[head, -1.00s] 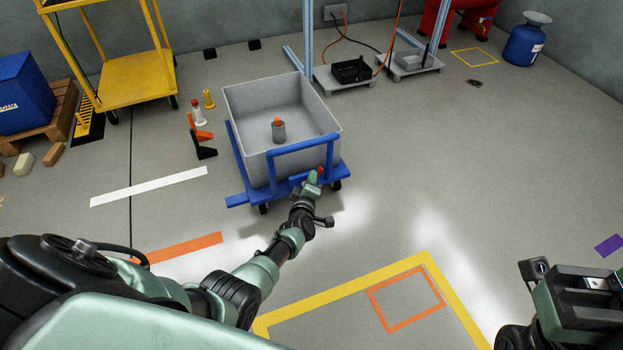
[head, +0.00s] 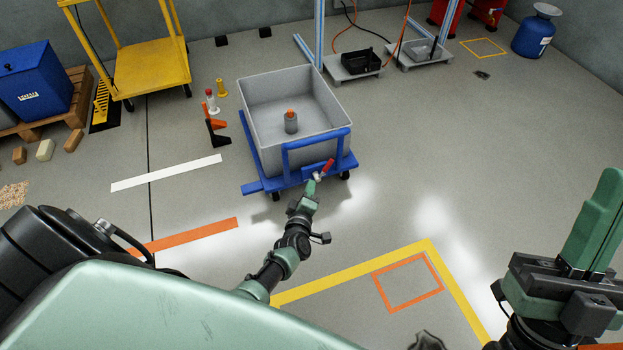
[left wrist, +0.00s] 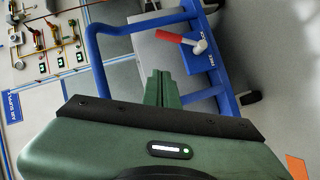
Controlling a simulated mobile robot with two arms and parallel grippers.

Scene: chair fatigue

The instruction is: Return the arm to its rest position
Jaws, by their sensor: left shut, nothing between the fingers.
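My left gripper (head: 311,187) is shut and empty, low in front of the blue cart (head: 250,188). Its closed green fingers (left wrist: 163,88) show in the left wrist view. A lever with a red handle (left wrist: 175,37) on a white hub sits on the cart's blue plate, beyond the fingertips and apart from them. The red handle (head: 328,165) also shows in the head view, just above the left gripper. My right gripper (head: 595,225) is at the right edge, pointing up, its green fingers together with nothing seen between them.
The cart carries a grey bin (head: 262,125) holding a grey cylinder with an orange top (head: 291,122). A yellow shelf trolley (head: 150,72) and a blue box (head: 38,85) on a pallet stand at the left. The floor right of the cart is mostly clear.

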